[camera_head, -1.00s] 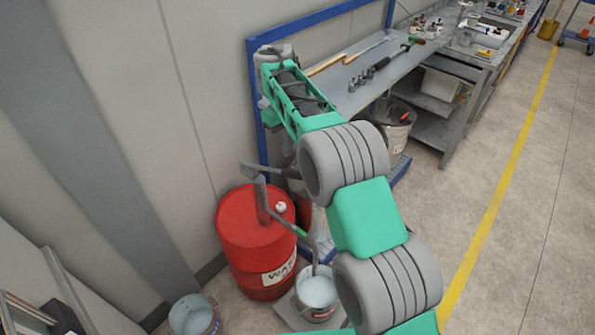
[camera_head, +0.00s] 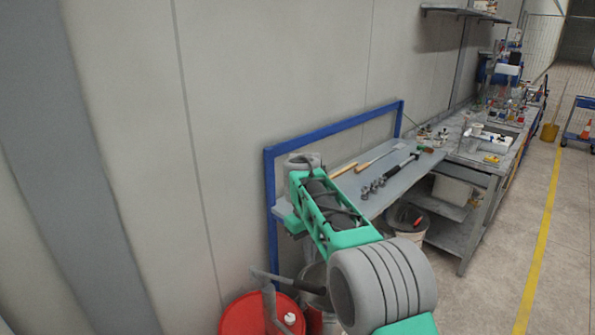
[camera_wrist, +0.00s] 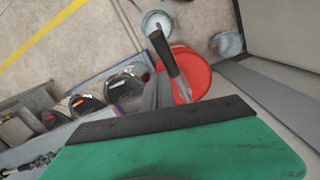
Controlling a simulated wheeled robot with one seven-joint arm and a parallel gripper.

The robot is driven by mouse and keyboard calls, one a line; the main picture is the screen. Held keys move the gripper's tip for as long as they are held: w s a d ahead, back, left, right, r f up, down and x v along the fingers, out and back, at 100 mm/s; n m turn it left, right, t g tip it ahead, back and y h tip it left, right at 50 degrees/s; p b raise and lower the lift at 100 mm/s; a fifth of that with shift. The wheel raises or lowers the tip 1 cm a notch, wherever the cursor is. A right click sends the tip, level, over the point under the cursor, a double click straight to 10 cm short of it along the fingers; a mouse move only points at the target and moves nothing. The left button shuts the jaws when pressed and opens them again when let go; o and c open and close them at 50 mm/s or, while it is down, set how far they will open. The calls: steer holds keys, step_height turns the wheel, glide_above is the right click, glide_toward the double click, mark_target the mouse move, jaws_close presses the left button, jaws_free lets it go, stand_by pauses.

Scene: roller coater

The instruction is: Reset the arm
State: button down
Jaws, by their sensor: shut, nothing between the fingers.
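My arm (camera_head: 345,225) shows green and grey in the head view, running from the bottom right up to its far end near the bench. My gripper (camera_wrist: 165,118) fills the bottom of the wrist view as a green body with a black front edge. It is shut and empty. Its fingers are hard to make out. A black handle (camera_wrist: 164,52) on a grey bracket stands in front of it in the wrist view, apart from it as far as I can tell. In the head view the handle (camera_head: 298,284) lies below the arm.
A red drum (camera_head: 240,318) stands by the wall; it also shows in the wrist view (camera_wrist: 200,68), with buckets (camera_wrist: 157,22) nearby. A blue-framed bench (camera_head: 375,195) with tools lies beyond the arm.

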steer(key=s+d+r+m+t+b, duration=0.1)
steer(key=s+d+r+m+t, duration=0.15)
steer(key=s+d, duration=0.35)
steer(key=s+d+r+m+t, duration=0.1)
steer(key=s+d+r, duration=0.25)
steer(key=s, duration=0.45)
steer(key=s+d+f+m, duration=0.1)
steer(key=s+f, duration=0.2)
steer(key=s, duration=0.3)
steer(key=s+f+m+t, duration=0.1)
steer(key=s+f+m, duration=0.1)
steer(key=s, duration=0.4)
steer(key=shift+d+f+y+b, duration=0.4)
steer(key=shift+b, duration=0.05)
steer(key=shift+s+t, duration=0.1)
steer(key=shift+t, duration=0.15)
